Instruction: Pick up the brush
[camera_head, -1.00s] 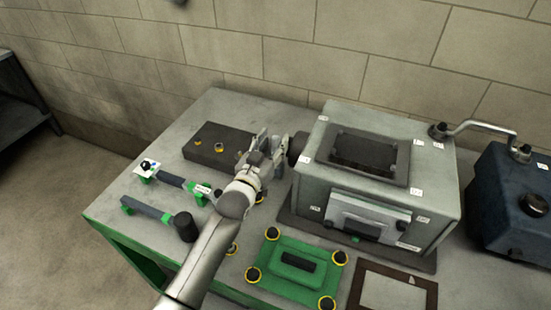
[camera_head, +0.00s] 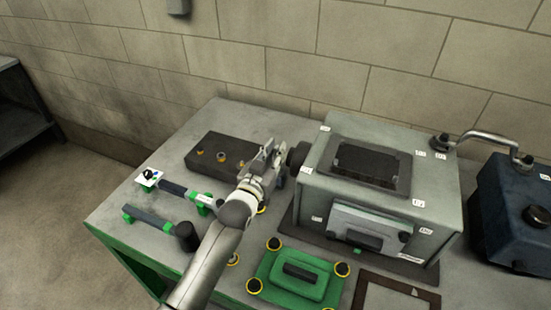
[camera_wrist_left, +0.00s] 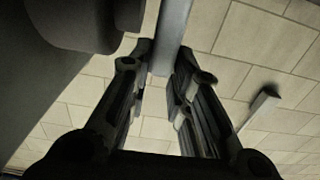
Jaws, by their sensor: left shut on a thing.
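My left gripper (camera_head: 266,160) is over the bench, beside the right end of the dark block and close to the left side of the grey engine housing. In the left wrist view the fingers (camera_wrist_left: 162,62) are shut on a straight grey bar (camera_wrist_left: 172,30), which I take to be the brush's handle. The bar runs up out of the picture. Its bristles cannot be made out. In the head view the held piece is hard to tell from the fingers. My right gripper is not in view.
The dark block (camera_head: 212,147) has yellow-ringed holes. The engine housing (camera_head: 325,185) has a dark knob (camera_head: 297,154) near my gripper. Left are a labelled bar tool (camera_head: 173,188) and a black-headed tool (camera_head: 186,237). In front are a green plate (camera_head: 315,268) and a dark frame (camera_head: 430,295).

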